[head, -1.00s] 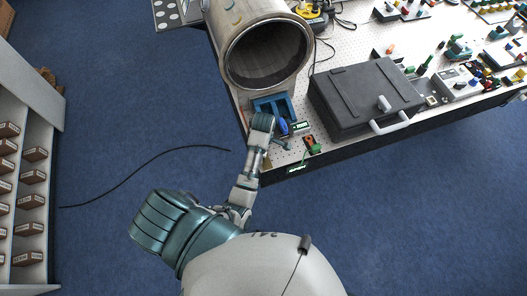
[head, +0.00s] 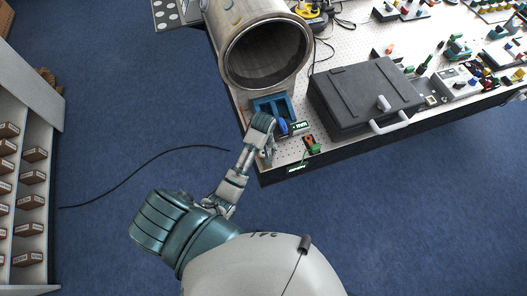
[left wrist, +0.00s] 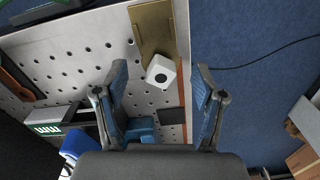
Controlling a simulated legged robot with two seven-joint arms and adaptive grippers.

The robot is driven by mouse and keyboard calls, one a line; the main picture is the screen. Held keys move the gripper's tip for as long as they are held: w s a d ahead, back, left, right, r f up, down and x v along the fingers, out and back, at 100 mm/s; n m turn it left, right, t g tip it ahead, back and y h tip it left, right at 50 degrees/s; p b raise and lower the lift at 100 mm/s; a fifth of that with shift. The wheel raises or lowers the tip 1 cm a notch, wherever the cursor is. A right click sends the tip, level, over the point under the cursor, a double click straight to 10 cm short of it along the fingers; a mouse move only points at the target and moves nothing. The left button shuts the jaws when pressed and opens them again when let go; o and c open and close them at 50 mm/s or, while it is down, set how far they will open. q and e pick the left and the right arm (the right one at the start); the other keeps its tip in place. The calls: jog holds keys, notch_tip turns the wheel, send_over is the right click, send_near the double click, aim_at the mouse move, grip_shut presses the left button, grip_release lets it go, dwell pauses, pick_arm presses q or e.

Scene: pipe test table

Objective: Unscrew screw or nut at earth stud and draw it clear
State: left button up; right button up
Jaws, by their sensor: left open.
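A small white block-like piece with a dark round hole (left wrist: 161,71) sits on a brass-coloured plate (left wrist: 153,28) near the table edge in the left wrist view. It may be the nut at the earth stud; I cannot see a thread. My left gripper (left wrist: 160,76) is open, with one blue-grey finger on each side of the white piece. No contact with it shows. In the head view my left gripper (head: 270,150) is small, near the table's front left corner, and the white piece cannot be made out there. My right gripper is not in view.
The perforated table (head: 345,52) holds a large pipe (head: 224,50), a blue holder (head: 285,103), a dark case (head: 366,92) and an orange-green item (head: 312,146). Blue floor (head: 370,220) lies beyond the table edge. A dark cable (head: 140,164) lies on the floor at left.

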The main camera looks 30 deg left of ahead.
pick_arm(q)
jog(key=shift+m, duration=0.3)
jog(key=m, duration=0.3)
jog(key=shift+m, duration=0.4)
jog(key=m, duration=0.2)
jog(key=shift+m, duration=0.3)
grip_shut()
jog(key=c, duration=0.9)
grip_release()
jog(key=shift+c, duration=0.2)
grip_shut()
jog(key=n, duration=0.3)
jog(key=shift+n, duration=1.1)
